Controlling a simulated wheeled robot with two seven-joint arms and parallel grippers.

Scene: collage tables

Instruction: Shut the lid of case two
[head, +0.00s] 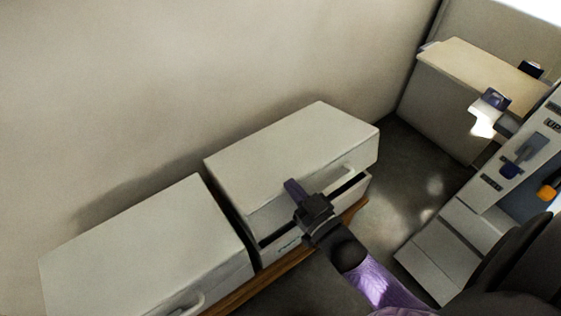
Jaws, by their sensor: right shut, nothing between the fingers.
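A pale grey case (270,160) with a handle on its front sits in the middle of the head view. Its lid is slightly raised, with a dark gap showing between lid and base along the front. A small label on its base is too small to read, so I cannot tell its number. A second similar case (140,250) stands to its left; its lower front is cut off by the picture edge. My right gripper (293,190) is shut and empty, in front of the middle case's lid, left of the handle. Whether it touches the lid is unclear. My left gripper is out of view.
Both cases rest on a wooden-edged bench (270,278) against a plain wall. At the right is a table (480,65) with small dark items on it, and a grey panelled unit (470,230) with labels. Dark floor (405,170) lies open between them.

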